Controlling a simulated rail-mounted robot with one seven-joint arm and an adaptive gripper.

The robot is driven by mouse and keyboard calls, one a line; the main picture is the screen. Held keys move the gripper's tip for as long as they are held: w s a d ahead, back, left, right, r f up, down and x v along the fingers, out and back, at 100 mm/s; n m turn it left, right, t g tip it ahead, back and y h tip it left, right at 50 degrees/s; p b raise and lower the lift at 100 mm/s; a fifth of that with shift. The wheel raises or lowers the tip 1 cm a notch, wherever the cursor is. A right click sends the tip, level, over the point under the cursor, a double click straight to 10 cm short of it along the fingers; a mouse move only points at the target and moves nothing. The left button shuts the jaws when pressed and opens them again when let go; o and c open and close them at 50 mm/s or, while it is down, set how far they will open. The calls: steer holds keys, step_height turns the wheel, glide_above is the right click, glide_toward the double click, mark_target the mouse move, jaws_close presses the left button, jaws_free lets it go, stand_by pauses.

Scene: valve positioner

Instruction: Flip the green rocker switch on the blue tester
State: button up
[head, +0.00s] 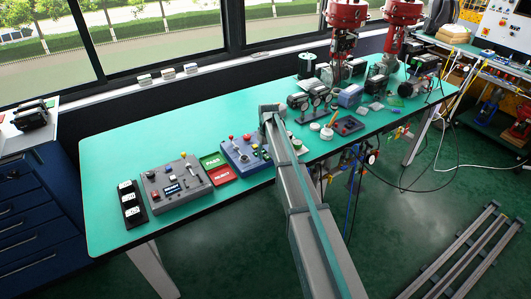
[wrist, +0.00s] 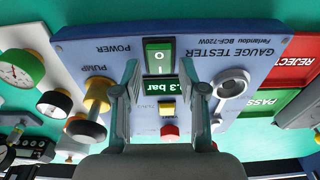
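The blue tester (head: 239,158) stands on the green table, left of my arm in the head view. It fills the middle of the wrist view (wrist: 215,55), with its lettering upside down. The green rocker switch (wrist: 158,57), marked O and I, sits on its panel above the lit green display. My gripper (wrist: 160,74) is open and empty over the panel, its two fingers apart with the switch just beyond and between the tips. I cannot tell whether the fingers touch the panel. In the head view I cannot make out the gripper or the switch clearly.
A grey control box (head: 175,186) stands farther left. Gauges (wrist: 25,72) are close on the other side.

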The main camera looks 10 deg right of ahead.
mark_target(267, 156)
stand_by(0.3)
step_height(267, 156, up, 12)
steer(key=s, duration=0.1)
steer(key=shift+d, duration=0.2)
stand_by(0.5)
